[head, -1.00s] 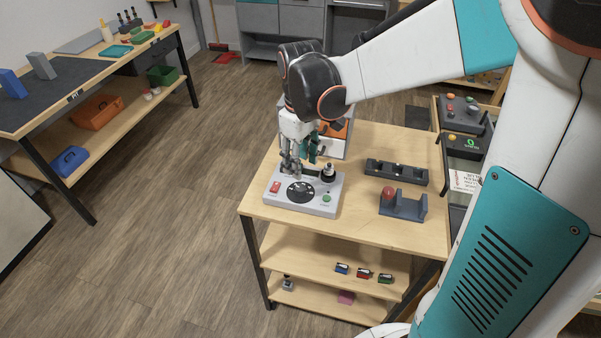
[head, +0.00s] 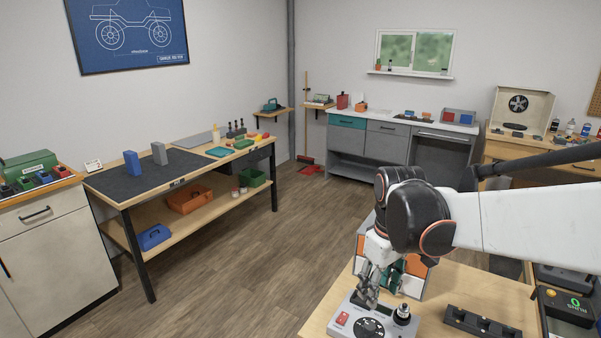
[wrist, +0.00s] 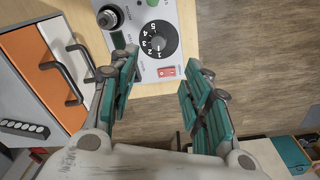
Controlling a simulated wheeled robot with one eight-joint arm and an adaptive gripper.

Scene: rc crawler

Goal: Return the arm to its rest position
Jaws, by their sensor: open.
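My gripper (head: 368,290) is at the end of my white arm, above the wooden table in the head view. In the wrist view my gripper (wrist: 158,85) has its two teal-padded fingers spread apart with nothing between them. A grey control box (head: 353,320) with a black numbered dial, a red switch and a black knob sits on the table below the fingers. The control box (wrist: 172,12) also shows beyond the fingertips in the wrist view. The fingers look apart from the box there, but the exact gap is hard to tell.
A small drawer unit with orange and white fronts (wrist: 37,55) stands beside the gripper. A black holder (head: 480,325) lies to the right on the table (head: 440,290). A workbench (head: 200,195) stands at left and grey cabinets (head: 385,143) at the back. The floor (head: 250,260) between is clear.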

